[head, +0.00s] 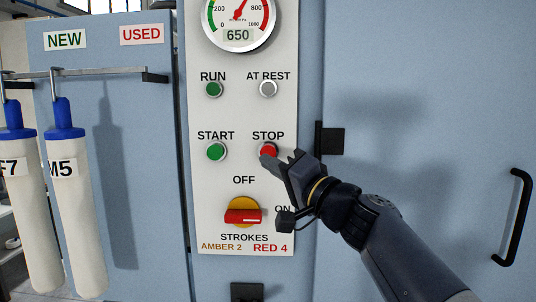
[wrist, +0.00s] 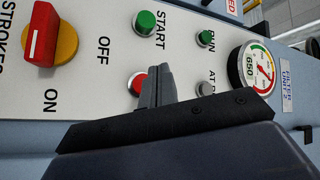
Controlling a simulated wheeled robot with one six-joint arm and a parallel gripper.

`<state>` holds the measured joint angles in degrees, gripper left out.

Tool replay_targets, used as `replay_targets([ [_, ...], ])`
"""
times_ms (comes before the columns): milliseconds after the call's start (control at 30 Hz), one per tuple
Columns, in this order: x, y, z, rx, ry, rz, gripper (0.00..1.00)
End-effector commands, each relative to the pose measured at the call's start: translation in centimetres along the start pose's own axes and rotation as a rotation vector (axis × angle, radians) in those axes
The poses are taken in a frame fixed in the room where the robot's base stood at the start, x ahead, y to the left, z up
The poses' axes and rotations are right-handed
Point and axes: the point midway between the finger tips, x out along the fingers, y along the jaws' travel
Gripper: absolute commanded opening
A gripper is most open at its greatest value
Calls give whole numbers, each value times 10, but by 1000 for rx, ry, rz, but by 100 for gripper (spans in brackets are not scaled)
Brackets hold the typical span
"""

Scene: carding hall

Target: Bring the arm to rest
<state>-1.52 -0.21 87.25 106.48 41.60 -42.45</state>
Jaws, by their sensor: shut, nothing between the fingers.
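My gripper (head: 275,157) is shut and empty, with its fingertips at the red STOP button (head: 267,150) on the white control panel (head: 217,180). In the wrist view the closed fingers (wrist: 159,75) partly cover the STOP button (wrist: 137,84); I cannot tell whether they touch it. The green START button (head: 216,152) is to its left. Above are the RUN lamp (head: 214,89), green, and the AT REST lamp (head: 268,89), grey. The red-handled STROKES switch (head: 243,216) on a yellow disc lies level, in line with ON.
A round gauge (head: 238,20) reads 650 above the lamps. A black door handle (head: 514,215) is at right, and a dark latch (head: 330,140) is near my gripper.

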Motion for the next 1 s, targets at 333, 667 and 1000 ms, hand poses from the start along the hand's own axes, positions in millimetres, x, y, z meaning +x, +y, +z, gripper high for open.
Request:
replay_targets([
  [333, 16, 9, -12, 3, -1, 2, 0],
  [667, 15, 6, -12, 3, -5, 2, 0],
  [1000, -3, 0, 3, -3, 1, -3, 0],
])
